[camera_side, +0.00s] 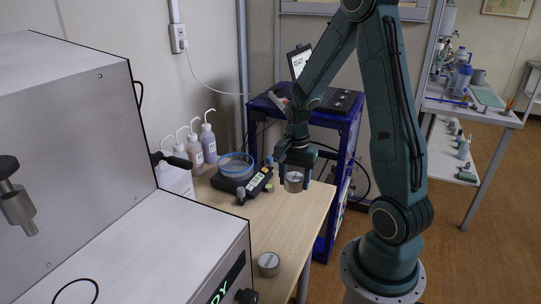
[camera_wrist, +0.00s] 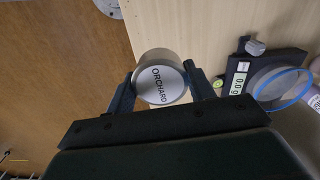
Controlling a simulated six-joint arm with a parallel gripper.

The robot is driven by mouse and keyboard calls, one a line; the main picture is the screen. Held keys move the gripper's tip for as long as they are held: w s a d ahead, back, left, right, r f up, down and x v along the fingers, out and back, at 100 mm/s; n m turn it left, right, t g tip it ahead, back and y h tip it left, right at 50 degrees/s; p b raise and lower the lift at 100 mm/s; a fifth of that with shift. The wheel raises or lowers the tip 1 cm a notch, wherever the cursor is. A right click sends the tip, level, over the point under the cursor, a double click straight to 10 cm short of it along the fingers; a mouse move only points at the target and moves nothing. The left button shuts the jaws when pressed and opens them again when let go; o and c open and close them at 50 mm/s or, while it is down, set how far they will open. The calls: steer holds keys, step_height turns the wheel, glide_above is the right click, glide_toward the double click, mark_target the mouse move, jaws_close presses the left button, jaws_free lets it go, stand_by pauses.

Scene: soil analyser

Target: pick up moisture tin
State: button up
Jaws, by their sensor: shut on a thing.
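A round silvery moisture tin (camera_side: 293,182) is between the two fingers of my gripper (camera_side: 294,185) in the side view. In the wrist view the same tin (camera_wrist: 161,82) shows its pale lid, lettered ORCHARD. The dark fingers press on its opposite sides and my gripper (camera_wrist: 161,90) is shut on it. The tin is over the far right part of the wooden table (camera_side: 290,218); whether its bottom touches the table cannot be told. A second silvery tin (camera_side: 269,263) stands on the table nearer the camera, apart from my gripper.
A dark balance (camera_side: 257,182) with a blue-rimmed bowl (camera_side: 236,167) is left of my gripper. It also shows in the wrist view (camera_wrist: 238,78). Wash bottles (camera_side: 208,143) stand behind it. A large metal machine (camera_side: 75,150) fills the left. The table's middle is clear.

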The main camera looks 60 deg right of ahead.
mark_target(292, 175)
steer(key=shift+r, duration=1.5)
steer(key=shift+w+d, duration=0.35)
steer(key=shift+w, duration=0.15)
steer(key=w+d+f, duration=0.2)
steer(key=w+d, duration=0.3)
steer(key=w, duration=0.4)
steer(key=w+d+f, duration=0.2)
steer(key=w+d, duration=0.3)
steer(key=w, duration=0.5)
steer(key=w+d+f, duration=0.2)
steer(key=w+d, duration=0.3)
steer(key=w, duration=0.4)
steer(key=shift+w+m, duration=0.4)
steer(key=shift+r, duration=0.1)
